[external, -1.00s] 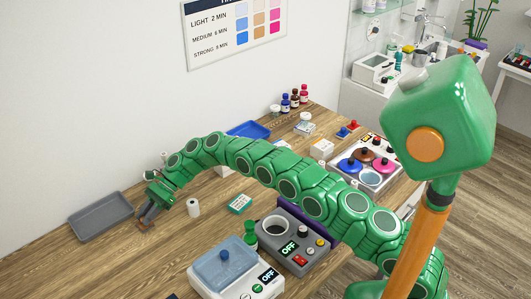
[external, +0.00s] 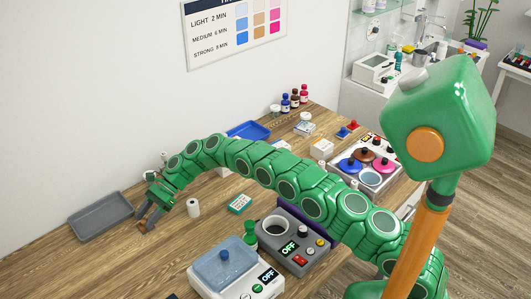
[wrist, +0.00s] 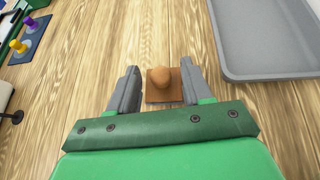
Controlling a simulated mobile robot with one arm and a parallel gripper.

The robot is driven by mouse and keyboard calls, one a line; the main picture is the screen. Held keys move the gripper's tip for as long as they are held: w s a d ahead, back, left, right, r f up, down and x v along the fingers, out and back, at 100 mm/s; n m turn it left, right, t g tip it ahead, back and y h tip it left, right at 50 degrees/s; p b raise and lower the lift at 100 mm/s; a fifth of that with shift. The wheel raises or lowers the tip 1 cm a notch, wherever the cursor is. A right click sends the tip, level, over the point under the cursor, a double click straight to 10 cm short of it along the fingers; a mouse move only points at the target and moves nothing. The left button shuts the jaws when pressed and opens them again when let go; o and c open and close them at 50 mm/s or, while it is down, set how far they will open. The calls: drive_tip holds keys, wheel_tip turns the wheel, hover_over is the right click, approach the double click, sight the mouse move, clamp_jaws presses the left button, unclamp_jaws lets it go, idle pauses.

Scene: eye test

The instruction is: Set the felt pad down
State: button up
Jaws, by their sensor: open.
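The felt pad (wrist: 163,92) seems to be the small brown square with a rounded knob on top, seen in the wrist view. It lies flat, apparently on the wooden table (wrist: 80,75). My gripper (wrist: 161,80) is open, with one grey finger on each side of the pad, very close to its edges. Whether a finger touches it I cannot tell. In the external view my gripper (external: 150,220) is low over the table at the left, and a small brown patch, likely the pad, shows at its fingertips.
A grey tray (external: 82,228) lies just left of my gripper; it is at the upper right in the wrist view (wrist: 227,62). A white roll (external: 193,207) and a green box (external: 239,203) stand to the right. Machines marked OFF (external: 205,284) are nearer the front.

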drive_tip(key=v, duration=1.2)
drive_tip(key=w+d+r+n+t, duration=0.1)
drive_tip(key=w+d+r, duration=0.25)
drive_tip(key=d, duration=0.45)
drive_tip(key=w+d+r+t, duration=0.1)
drive_tip(key=w+d+r, duration=0.25)
drive_tip(key=d, duration=0.35)
drive_tip(key=s+d+r+n+t+h, duration=0.1)
drive_tip(key=d+r, duration=0.2)
drive_tip(key=d, duration=0.8)
drive_tip(key=s+d+r+n+t+h, duration=0.15)
drive_tip(key=d+r, duration=0.25)
drive_tip(key=d, duration=0.7)
drive_tip(key=s+d+n+t+h, duration=0.1)
drive_tip(key=s+d, duration=0.4)
drive_tip(key=d, duration=0.5)
drive_tip(key=s+d+n+t+h, duration=0.1)
drive_tip(key=s+d, duration=0.4)
drive_tip(key=d, duration=0.5)
drive_tip(key=s+d+n+t+h, duration=0.1)
drive_tip(key=s+d, duration=0.4)
drive_tip(key=d, duration=0.4)
drive_tip(key=s+d+f+n+h, duration=0.1)
drive_tip(key=s+d+f+h, duration=0.1)
drive_tip(key=s+d, duration=0.8)
drive_tip(key=shift+s+f, duration=0.25)
drive_tip(key=shift+f, duration=0.1)
